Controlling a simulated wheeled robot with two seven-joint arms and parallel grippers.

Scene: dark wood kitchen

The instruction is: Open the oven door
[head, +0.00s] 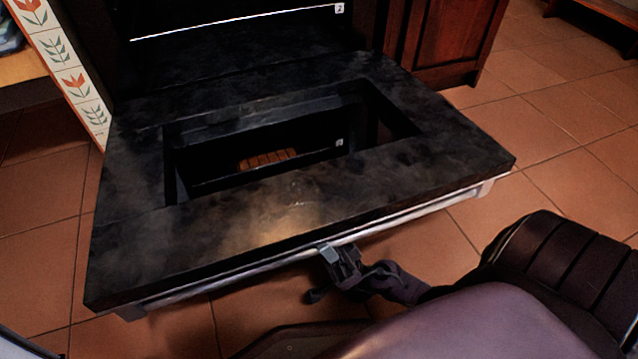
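The oven door (300,200) is folded down and lies about level, with its dark, smudged inner face up. A window opening in its middle shows the floor tiles and dark parts below. The pale handle bar (400,222) runs along the door's front edge. My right gripper (328,262) is at the middle of this edge, with one finger against the bar. The bar and door edge partly hide the fingers, so I cannot tell whether they are closed on it. My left gripper is not in view.
The dark oven cavity (210,45) is behind the door, with a bright rack edge across it. A wooden cabinet (445,40) stands at the back right and a flower-tiled panel (70,75) at the left. Tiled floor (560,130) is clear to the right.

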